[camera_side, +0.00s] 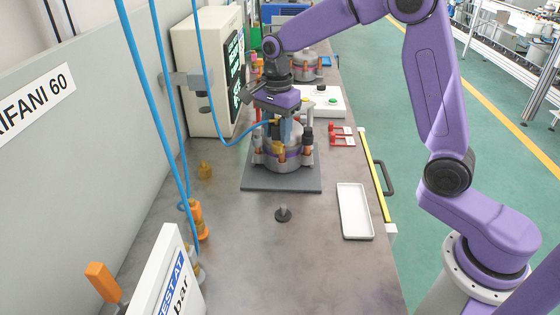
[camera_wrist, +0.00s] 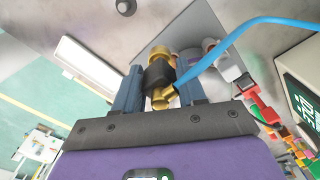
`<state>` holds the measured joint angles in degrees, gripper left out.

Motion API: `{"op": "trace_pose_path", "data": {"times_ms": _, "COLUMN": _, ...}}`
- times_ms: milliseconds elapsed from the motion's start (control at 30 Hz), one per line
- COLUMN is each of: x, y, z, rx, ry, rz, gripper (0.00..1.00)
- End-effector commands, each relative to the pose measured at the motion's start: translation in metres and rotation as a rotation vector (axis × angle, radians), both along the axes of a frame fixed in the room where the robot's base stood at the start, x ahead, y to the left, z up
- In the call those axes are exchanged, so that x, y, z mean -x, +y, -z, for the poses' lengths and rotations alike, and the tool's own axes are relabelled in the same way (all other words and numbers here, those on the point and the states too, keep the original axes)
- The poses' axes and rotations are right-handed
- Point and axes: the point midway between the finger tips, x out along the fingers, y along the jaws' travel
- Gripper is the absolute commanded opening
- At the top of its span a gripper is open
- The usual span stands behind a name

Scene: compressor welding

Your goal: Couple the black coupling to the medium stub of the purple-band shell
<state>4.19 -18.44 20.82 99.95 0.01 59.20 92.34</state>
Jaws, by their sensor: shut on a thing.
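The black coupling (camera_wrist: 158,75) is between the two blue-grey fingers of my gripper (camera_wrist: 160,92) in the wrist view. It has brass parts at both ends, and a blue hose (camera_wrist: 245,28) runs off to the right from its brass fitting. In the side view my gripper (camera_side: 287,130) is shut and points down just over the purple-band shell (camera_side: 287,160). The shell stands upright on a dark plate, with several copper-coloured stubs around it. A brass piece (camera_side: 279,149) shows at its front. The fingers hide part of the shell top, and I cannot tell whether the coupling touches a stub.
The dark plate (camera_side: 260,184) lies on the bench. A small black plug (camera_side: 283,213) and a white tray (camera_side: 355,212) are in front. Red clips (camera_side: 341,138) lie to the right. Another shell (camera_side: 306,66) and a screen unit (camera_side: 205,75) stand behind. Blue hoses hang at left.

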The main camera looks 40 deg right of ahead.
Motion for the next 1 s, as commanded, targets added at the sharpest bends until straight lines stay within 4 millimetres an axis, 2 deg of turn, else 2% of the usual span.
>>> {"op": "trace_pose_path", "data": {"times_ms": 33, "x": -0.008, "y": -0.009, "z": -0.012, "rx": -0.001, "ry": -0.006, "rz": 0.004, "gripper": 0.00}}
{"op": "trace_pose_path", "data": {"times_ms": 133, "x": -0.018, "y": -0.022, "z": -0.030, "rx": -0.001, "ry": -0.004, "rz": 0.000, "gripper": 0.00}}
{"op": "trace_pose_path", "data": {"times_ms": 333, "x": -0.025, "y": -0.037, "z": -0.050, "rx": 0.000, "ry": -0.001, "rz": -0.004, "gripper": 0.00}}
{"op": "trace_pose_path", "data": {"times_ms": 800, "x": -0.026, "y": -0.038, "z": -0.053, "rx": 0.000, "ry": 0.000, "rz": -0.011, "gripper": 0.00}}
{"op": "trace_pose_path", "data": {"times_ms": 1000, "x": -0.025, "y": -0.038, "z": -0.036, "rx": 0.001, "ry": 0.003, "rz": -0.011, "gripper": 0.00}}
